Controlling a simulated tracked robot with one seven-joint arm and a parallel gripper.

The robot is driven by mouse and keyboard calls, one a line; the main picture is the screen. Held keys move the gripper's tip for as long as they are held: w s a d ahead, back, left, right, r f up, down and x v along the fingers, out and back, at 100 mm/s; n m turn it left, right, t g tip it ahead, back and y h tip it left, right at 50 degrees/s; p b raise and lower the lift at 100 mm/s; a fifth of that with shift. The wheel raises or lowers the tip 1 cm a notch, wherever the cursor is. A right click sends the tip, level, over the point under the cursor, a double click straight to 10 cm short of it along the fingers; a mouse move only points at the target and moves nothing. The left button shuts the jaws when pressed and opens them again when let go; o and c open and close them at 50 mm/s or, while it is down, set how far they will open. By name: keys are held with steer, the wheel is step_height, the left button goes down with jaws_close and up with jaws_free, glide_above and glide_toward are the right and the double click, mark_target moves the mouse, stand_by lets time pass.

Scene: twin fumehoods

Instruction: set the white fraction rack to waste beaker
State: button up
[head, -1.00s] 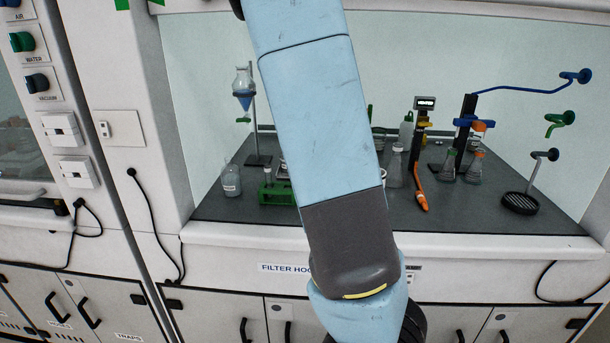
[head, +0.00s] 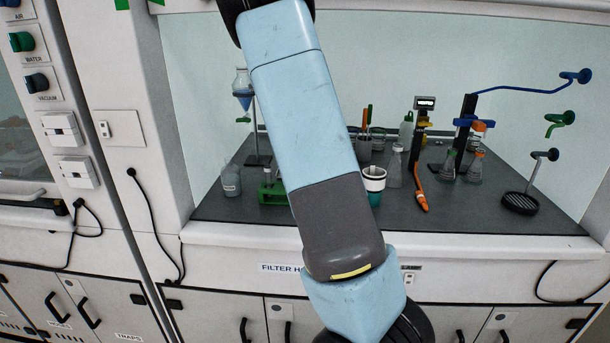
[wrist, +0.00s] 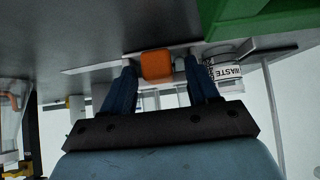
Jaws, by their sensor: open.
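My gripper (wrist: 160,82) shows in the wrist view with its two dark blue fingers spread apart. An orange block-like piece (wrist: 156,65) appears between the fingertips; I cannot tell whether it is between them or beyond them. A beaker with a "WASTE" label (wrist: 225,73) is just right of the right finger, partly hidden by it. I cannot make out the white fraction rack for certain; pale parts behind the fingers are mostly covered. In the head view my arm hides the middle of the bench, and my gripper does not show.
In the wrist view a large green object (wrist: 265,22) fills the upper right corner. The bench front is clear.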

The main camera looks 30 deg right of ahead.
steer(key=shift+w+d+f, duration=0.2)
steer(key=shift+w+f, duration=0.05)
steer(key=shift+f, duration=0.05)
steer(key=shift+c, duration=0.2)
jaws_close()
stand_by(0.3)
